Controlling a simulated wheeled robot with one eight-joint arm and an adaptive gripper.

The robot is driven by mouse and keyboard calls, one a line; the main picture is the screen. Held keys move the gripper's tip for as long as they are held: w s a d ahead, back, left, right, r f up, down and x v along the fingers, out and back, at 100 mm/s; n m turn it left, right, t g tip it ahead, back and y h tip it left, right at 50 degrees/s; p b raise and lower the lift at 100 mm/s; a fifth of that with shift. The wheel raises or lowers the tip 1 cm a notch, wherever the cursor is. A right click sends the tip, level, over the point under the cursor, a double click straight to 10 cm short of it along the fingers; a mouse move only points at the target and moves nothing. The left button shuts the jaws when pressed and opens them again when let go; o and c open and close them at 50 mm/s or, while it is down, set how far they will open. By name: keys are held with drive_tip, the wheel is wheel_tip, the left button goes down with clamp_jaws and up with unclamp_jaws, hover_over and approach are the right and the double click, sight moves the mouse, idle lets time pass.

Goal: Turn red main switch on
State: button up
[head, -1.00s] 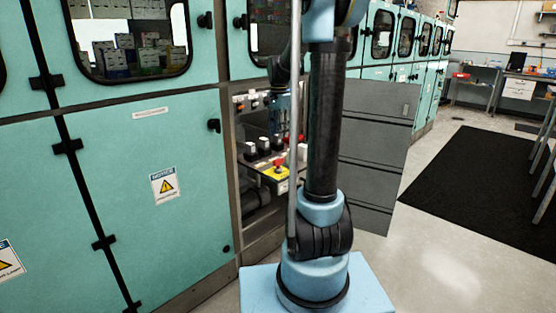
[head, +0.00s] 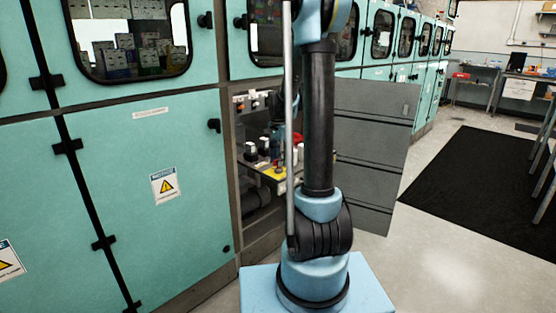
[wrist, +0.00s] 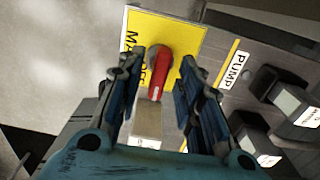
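The red main switch (wrist: 160,75) shows in the wrist view as a red lever on a dark round base, mounted on a yellow plate (wrist: 190,38) with partly hidden lettering. My gripper (wrist: 157,70) is open, with one finger on each side of the red lever. Gaps show between the lever and both fingers, and I cannot tell how deep the fingers reach. In the head view the yellow plate (head: 270,171) sits on a panel inside an open cabinet bay. My arm hides most of the gripper and the switch there.
A PUMP label (wrist: 235,70) and dark switch blocks with pale tops (wrist: 297,103) stand right of the plate in the wrist view. In the head view, a teal door (head: 150,220) is left of the bay and a grey panel (head: 375,135) is right of it.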

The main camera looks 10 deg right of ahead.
drive_tip(key=shift+c, duration=0.5)
clamp_jaws()
drive_tip(key=shift+n, duration=0.3)
drive_tip(key=n, duration=1.3)
drive_tip(key=shift+n, duration=2.1)
